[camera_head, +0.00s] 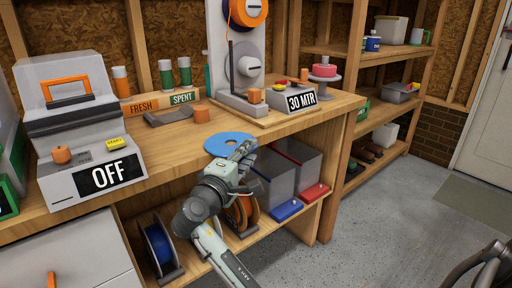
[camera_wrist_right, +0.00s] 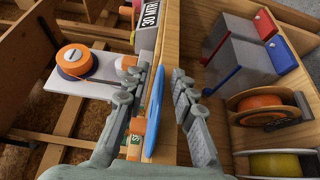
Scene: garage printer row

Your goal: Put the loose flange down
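The loose flange is a flat blue disc (camera_head: 226,142) with a small centre hole, lying level at the front edge of the wooden bench. In the right wrist view the disc (camera_wrist_right: 155,110) shows edge-on along the bench top. My right gripper (camera_head: 245,152) is at the disc's front right side. In the wrist view the right gripper's fingers (camera_wrist_right: 160,100) stand apart, one on each side of the disc, with visible gaps. Whether the disc fully rests on the bench I cannot tell. My left gripper is not in view.
A grey machine marked OFF (camera_head: 95,172) stands on the bench at left. A spool stand (camera_head: 240,103) and a box marked 30 MTR (camera_head: 298,98) stand behind the disc. Grey bins (camera_head: 283,178) and filament spools (camera_head: 160,245) sit on the shelf below. Bare bench top lies left of the disc.

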